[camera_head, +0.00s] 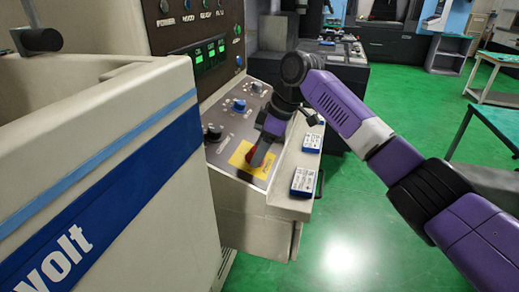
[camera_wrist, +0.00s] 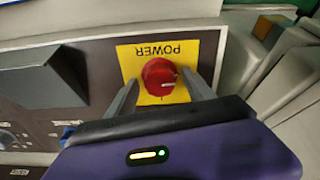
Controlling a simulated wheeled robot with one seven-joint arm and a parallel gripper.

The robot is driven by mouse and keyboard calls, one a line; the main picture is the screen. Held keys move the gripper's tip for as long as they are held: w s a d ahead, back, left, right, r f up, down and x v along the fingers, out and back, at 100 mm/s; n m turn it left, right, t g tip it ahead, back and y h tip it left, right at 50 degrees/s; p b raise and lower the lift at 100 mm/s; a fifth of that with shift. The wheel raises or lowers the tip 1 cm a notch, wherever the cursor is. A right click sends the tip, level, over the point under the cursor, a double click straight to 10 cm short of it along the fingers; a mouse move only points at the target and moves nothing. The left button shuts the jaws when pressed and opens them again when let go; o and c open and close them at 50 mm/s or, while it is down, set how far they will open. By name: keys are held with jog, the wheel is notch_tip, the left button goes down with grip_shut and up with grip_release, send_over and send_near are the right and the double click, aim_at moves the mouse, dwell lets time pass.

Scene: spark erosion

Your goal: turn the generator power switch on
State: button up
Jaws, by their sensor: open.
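The generator power switch is a round red knob (camera_wrist: 159,77) on a yellow plate (camera_wrist: 183,51) marked POWER, which reads upside down in the wrist view. In the head view the yellow plate (camera_head: 238,158) lies on the sloped control panel, and the red knob (camera_head: 252,154) is partly hidden by my gripper (camera_head: 258,158). In the wrist view my gripper (camera_wrist: 162,92) is open, with one finger on each side of the knob. I cannot tell whether the fingers touch it. A white pointer line shows on the knob's face.
Black knob (camera_head: 213,132) and blue knob (camera_head: 239,105) sit on the same panel. Blue-and-white boxes (camera_head: 304,181) (camera_head: 312,143) lie on the ledge to the right. A lit green display (camera_head: 210,53) is above. The large Volt-marked tank (camera_head: 110,170) stands at the left. Green floor is open at right.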

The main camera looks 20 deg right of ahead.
jog(key=shift+c, duration=0.2)
grip_shut()
jog(key=shift+r+m+p, duration=0.1)
jog(key=shift+m+p, duration=0.2)
jog(key=shift+p, duration=0.35)
jog(key=m+p, duration=0.3)
jog(key=p, duration=0.1)
jog(key=shift+a+r, duration=0.1)
jog(key=shift+r, duration=0.05)
jog(key=m+p, duration=0.5)
jog(key=p, duration=0.1)
jog(key=m+p, duration=0.4)
jog(key=m, duration=0.1)
jog(key=shift+h, duration=0.3)
jog(key=shift+f+m+p, duration=0.15)
jog(key=shift+m+p, duration=0.15)
jog(key=shift+m, duration=0.8)
jog(key=shift+f+m+p, duration=0.1)
jog(key=shift+m+p, duration=0.15)
jog(key=shift+m, duration=0.85)
